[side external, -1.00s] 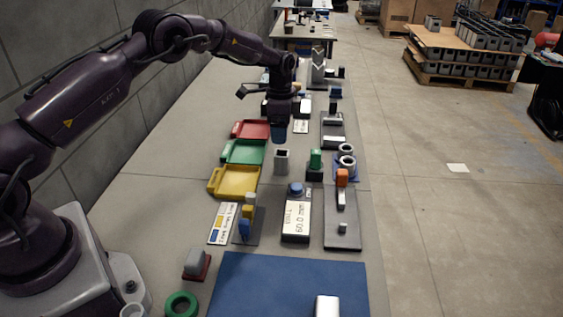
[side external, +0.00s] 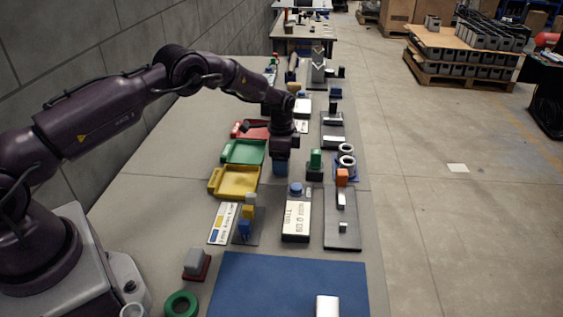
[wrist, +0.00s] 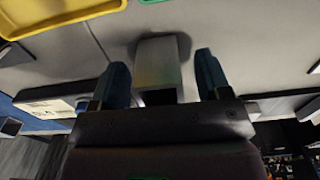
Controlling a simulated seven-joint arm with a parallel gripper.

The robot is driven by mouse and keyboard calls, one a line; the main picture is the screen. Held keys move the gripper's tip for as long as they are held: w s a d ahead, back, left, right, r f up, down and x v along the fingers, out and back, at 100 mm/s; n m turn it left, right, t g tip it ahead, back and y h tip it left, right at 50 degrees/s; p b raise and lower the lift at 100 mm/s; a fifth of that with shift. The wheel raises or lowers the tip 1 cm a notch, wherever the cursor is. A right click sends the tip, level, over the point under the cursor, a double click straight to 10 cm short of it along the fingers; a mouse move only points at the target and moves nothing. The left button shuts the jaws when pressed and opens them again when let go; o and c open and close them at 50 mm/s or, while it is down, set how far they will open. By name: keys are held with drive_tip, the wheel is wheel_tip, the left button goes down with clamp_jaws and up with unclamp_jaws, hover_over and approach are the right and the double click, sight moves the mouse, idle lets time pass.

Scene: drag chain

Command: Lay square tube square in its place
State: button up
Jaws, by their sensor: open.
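The square tube (wrist: 158,62) stands upright on the table, a grey square-sided piece. In the wrist view it lies between the two blue fingers, with a gap showing on each side. My gripper (side external: 280,168) is open and lowered around the tube, pointing down. In the side view the gripper hides the tube. I cannot tell which spot is the tube's place.
Yellow (side external: 236,181), green (side external: 243,152) and red (side external: 252,130) trays lie left of the gripper. A green-topped block (side external: 316,160) and grey rings (side external: 347,155) stand close on the right.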

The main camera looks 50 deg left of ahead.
drive_tip(key=c, duration=1.2)
drive_tip(key=shift+r, duration=0.1)
drive_tip(key=shift+r, duration=0.1)
